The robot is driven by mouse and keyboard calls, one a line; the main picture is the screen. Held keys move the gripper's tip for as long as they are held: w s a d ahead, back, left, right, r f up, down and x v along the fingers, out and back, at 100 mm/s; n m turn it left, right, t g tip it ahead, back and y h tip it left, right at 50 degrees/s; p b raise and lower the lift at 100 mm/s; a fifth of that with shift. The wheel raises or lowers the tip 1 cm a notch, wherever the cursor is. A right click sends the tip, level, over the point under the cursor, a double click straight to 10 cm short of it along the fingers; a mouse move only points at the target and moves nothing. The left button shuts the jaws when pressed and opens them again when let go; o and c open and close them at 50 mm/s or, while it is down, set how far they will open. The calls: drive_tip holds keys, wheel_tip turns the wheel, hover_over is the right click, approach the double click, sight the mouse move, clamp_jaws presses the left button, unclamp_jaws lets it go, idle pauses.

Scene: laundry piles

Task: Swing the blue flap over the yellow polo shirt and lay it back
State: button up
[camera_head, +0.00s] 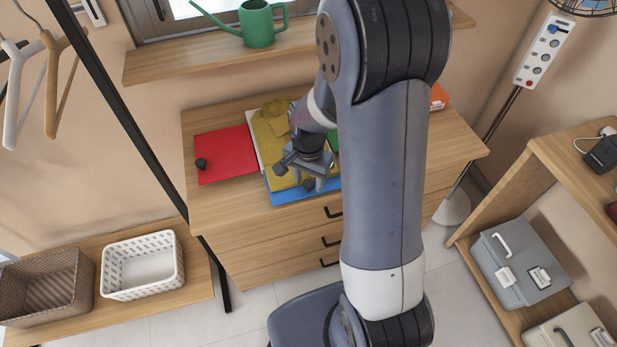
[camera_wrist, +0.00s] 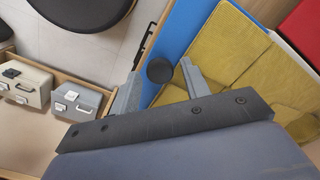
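The yellow polo shirt (camera_head: 270,135) lies partly folded on a coloured folding board on the dresser; it also shows in the wrist view (camera_wrist: 232,50). The blue flap (camera_head: 283,197) lies flat along the board's front side, and shows as a blue strip in the wrist view (camera_wrist: 188,35). A black knob (camera_head: 309,186) sits on the blue flap. My gripper (camera_head: 303,176) is over this flap, open, with the knob (camera_wrist: 159,71) seen between its fingers in the wrist view. A gap shows beside the knob; whether the fingers reach down around it is unclear.
The board's red flap (camera_head: 226,154) lies flat at the left with its own black knob (camera_head: 201,164). A bit of green flap (camera_head: 333,141) shows behind my arm. A green watering can (camera_head: 258,24) stands on the shelf above. The dresser's left front (camera_head: 222,207) is clear.

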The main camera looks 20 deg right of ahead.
clamp_jaws()
drive_tip(key=shift+r, duration=0.2)
idle(0.3)
